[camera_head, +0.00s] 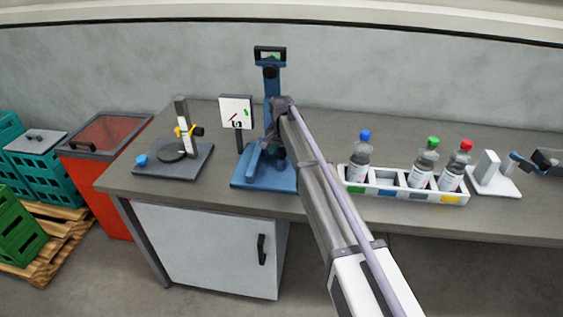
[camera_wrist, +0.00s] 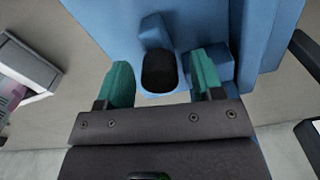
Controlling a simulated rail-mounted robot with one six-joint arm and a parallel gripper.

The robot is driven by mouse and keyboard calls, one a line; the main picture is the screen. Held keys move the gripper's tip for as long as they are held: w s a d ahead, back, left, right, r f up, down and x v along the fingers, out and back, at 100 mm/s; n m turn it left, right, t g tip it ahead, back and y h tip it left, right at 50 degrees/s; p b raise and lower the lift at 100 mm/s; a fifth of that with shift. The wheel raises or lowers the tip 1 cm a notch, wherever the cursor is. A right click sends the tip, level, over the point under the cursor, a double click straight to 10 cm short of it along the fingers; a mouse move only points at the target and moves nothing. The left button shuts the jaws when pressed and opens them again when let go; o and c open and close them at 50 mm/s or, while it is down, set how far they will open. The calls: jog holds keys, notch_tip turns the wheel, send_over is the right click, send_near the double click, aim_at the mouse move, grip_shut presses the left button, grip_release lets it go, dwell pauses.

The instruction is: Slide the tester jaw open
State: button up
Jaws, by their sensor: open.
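The tester is a blue stand with a tall column (camera_head: 271,86) and a flat base, near the middle of the bench in the head view. In the wrist view its blue body (camera_wrist: 205,25) fills the top, with a rounded blue bracket carrying a dark knob-like part (camera_wrist: 158,72). I cannot tell for sure whether this is the jaw's handle. My gripper (camera_wrist: 162,82) is open, with its green fingertips on either side of the dark part and gaps visible on both sides. In the head view my arm hides the gripper and part of the tester.
A white dial panel (camera_head: 236,112) stands left of the tester. A dark plate with a post (camera_head: 172,165) is further left. A white rack (camera_head: 410,194) with several bottles is to the right, beside a white stand (camera_head: 490,178). A red bin (camera_head: 110,150) stands off the bench's left end.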

jog(key=shift+c, duration=0.2)
grip_shut()
dwell(0.4)
